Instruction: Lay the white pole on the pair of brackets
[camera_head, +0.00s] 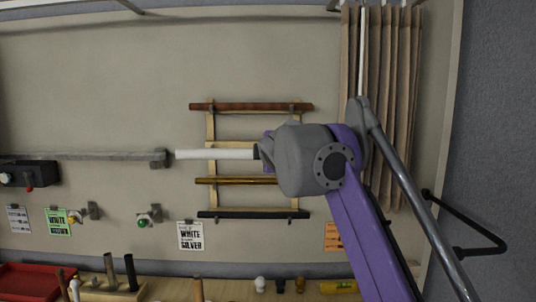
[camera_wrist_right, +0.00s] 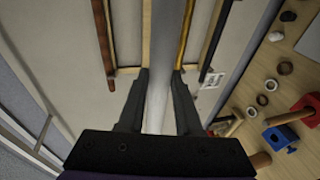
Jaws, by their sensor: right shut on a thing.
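The white pole (camera_head: 215,154) lies level in the head view, in front of the wooden rack (camera_head: 210,129) on the wall. It sits between a brown pole above and a gold pole below. My right gripper (camera_head: 266,153) is shut around it; the wrist hides the pole's right part. In the right wrist view the white pole (camera_wrist_right: 159,85) runs between the two fingers of the gripper (camera_wrist_right: 161,78). Small brackets (camera_head: 210,108) show at the rack's uprights. I cannot tell whether the pole touches any bracket. My left gripper is not in view.
The brown pole (camera_head: 250,107), gold pole (camera_head: 235,181) and black pole (camera_head: 250,214) hang on the rack. A grey rail (camera_head: 90,156) ends just left of the white pole. A brown curtain (camera_head: 398,100) hangs at right. The table below holds a red tray (camera_head: 30,281) and small items.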

